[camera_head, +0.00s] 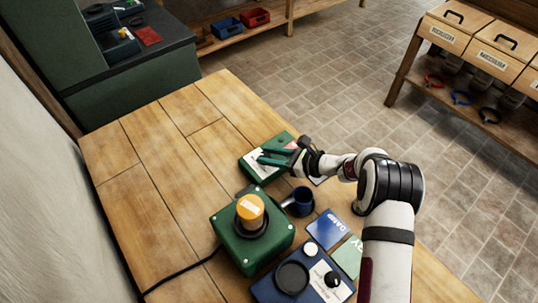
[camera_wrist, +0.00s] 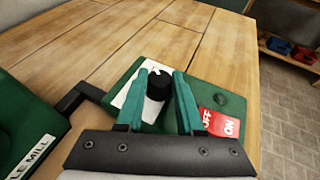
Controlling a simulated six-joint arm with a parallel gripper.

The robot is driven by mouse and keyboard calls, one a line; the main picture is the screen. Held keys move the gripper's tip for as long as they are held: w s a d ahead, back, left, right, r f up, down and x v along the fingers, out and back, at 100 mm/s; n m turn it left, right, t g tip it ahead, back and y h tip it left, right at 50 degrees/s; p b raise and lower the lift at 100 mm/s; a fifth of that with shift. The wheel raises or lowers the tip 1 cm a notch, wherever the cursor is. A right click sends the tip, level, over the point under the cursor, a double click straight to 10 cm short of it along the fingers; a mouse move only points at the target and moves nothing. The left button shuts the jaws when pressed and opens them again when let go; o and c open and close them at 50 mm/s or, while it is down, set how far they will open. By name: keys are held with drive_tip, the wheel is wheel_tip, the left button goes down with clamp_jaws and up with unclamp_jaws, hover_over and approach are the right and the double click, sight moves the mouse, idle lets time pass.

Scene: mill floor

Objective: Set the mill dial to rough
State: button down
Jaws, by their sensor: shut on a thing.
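The green control box (camera_wrist: 207,78) lies on the wooden table in the wrist view. It has a white dial plate (camera_wrist: 135,97), a black dial knob (camera_wrist: 157,88), a dark round button and a red OFF/ON switch (camera_wrist: 217,123). My gripper (camera_wrist: 161,74) has its two teal fingers closed on either side of the knob and is shut on it. In the head view my gripper (camera_head: 262,156) reaches over the same box (camera_head: 249,177) from the right. The fingers partly cover the plate, and I cannot read its marks or the knob's setting.
The green mill (camera_head: 235,258) with its orange top (camera_head: 250,209) stands nearer on the table. The table's far left is clear.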

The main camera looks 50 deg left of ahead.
drive_tip(key=shift+w+a+n+g+h, duration=0.1)
drive_tip(key=shift+w+n+g+h, duration=0.1)
drive_tip(key=shift+n+g+h, duration=1.4)
drive_tip(key=shift+n+g, duration=0.4)
drive_tip(key=shift+n, duration=0.1)
drive_tip(key=c, duration=0.5)
unclamp_jaws()
drive_tip(key=shift+c, duration=0.2)
drive_tip(key=v, duration=1.5)
drive_tip(key=shift+w+d, duration=0.2)
drive_tip(key=shift+d, duration=0.2)
